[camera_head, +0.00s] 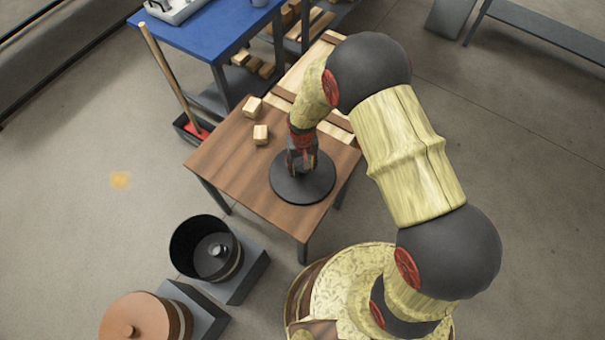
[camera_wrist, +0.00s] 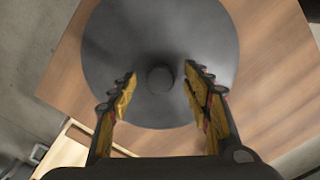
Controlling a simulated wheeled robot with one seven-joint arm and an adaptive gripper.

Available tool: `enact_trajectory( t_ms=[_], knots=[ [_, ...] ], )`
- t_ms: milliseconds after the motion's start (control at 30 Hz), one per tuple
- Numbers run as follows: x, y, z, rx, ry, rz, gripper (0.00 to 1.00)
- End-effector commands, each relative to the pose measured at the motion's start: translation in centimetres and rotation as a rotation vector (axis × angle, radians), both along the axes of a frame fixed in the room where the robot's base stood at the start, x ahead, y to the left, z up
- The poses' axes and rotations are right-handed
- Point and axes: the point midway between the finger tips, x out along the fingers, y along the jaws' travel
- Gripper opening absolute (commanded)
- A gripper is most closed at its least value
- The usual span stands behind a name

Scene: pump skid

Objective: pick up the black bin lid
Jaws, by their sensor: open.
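The black bin lid (camera_head: 303,187) is a round dark disc lying flat on the brown wooden table. In the wrist view the lid (camera_wrist: 160,40) fills the upper middle, with a round knob (camera_wrist: 160,79) at its centre. My gripper (camera_head: 302,170) is over the lid, pointing down. In the wrist view my gripper (camera_wrist: 160,72) is open, with one finger on each side of the knob and a gap on both sides. I cannot tell how far the fingertips are above the lid. The arm and fingers hide part of the lid in the head view.
Two small wooden blocks (camera_head: 256,120) lie on the wooden table (camera_head: 222,160) behind the lid. A blue table (camera_head: 215,35) stands behind.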

Motion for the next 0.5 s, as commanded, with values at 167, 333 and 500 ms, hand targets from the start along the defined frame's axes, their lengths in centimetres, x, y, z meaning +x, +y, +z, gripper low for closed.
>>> enact_trajectory(
  t_ms=[167,333,500],
  knots=[
    [0.07,0.01,0.12,0.0,-0.002,0.0,0.49],
    [0.06,0.01,0.13,0.0,-0.001,0.0,0.4],
    [0.06,0.01,0.13,0.0,-0.001,0.0,0.3]
  ],
)
